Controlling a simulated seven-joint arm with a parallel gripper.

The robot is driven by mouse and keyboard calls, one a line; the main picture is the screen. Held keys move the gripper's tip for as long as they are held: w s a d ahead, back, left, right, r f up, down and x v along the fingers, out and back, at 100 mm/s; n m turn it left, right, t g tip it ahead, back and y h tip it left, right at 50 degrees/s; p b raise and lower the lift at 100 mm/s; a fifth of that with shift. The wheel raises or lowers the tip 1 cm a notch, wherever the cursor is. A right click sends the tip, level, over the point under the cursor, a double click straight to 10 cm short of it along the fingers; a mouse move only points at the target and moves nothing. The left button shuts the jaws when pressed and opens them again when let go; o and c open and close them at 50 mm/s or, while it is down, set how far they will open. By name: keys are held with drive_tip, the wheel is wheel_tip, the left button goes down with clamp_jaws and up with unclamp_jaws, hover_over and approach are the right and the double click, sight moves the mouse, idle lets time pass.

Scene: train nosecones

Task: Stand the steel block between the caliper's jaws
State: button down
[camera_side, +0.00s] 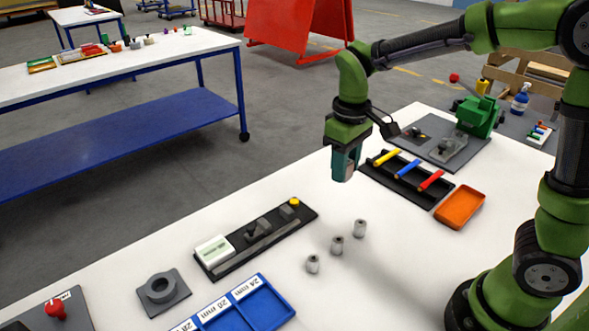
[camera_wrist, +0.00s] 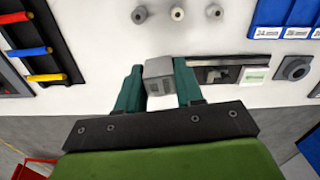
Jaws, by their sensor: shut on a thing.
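My gripper (camera_side: 343,163) hangs in the air above the white table, to the right of and behind the caliper in the side view. Its teal fingers are shut on the grey steel block (camera_wrist: 159,70), which shows between the fingertips in the wrist view. In the side view the block is mostly hidden by the fingers. The caliper (camera_side: 240,250) lies on the table with a black base, a white display box, grey jaws (camera_side: 258,229) and a yellow knob (camera_side: 294,201). In the wrist view the caliper (camera_wrist: 235,62) is right of the block, partly hidden by a finger.
Three small grey cylinders (camera_side: 337,244) stand in front of the caliper. A blue labelled bin (camera_side: 245,302) and a grey ring fixture (camera_side: 163,290) lie to its left. A black tray with coloured rods (camera_side: 407,172) and an orange tray (camera_side: 460,207) are at the right.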

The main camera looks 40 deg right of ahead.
drive_tip(key=s+a+f+n, duration=0.55)
drive_tip(key=a+n, duration=0.25)
drive_tip(key=a, duration=0.2)
drive_tip(key=n, duration=0.9)
approach(320, 308)
wheel_tip(320, 308, down, 6)
drive_tip(key=shift+f, duration=0.1)
drive_tip(key=shift+f, duration=0.1)
drive_tip(key=c, duration=0.7)
unclamp_jaws()
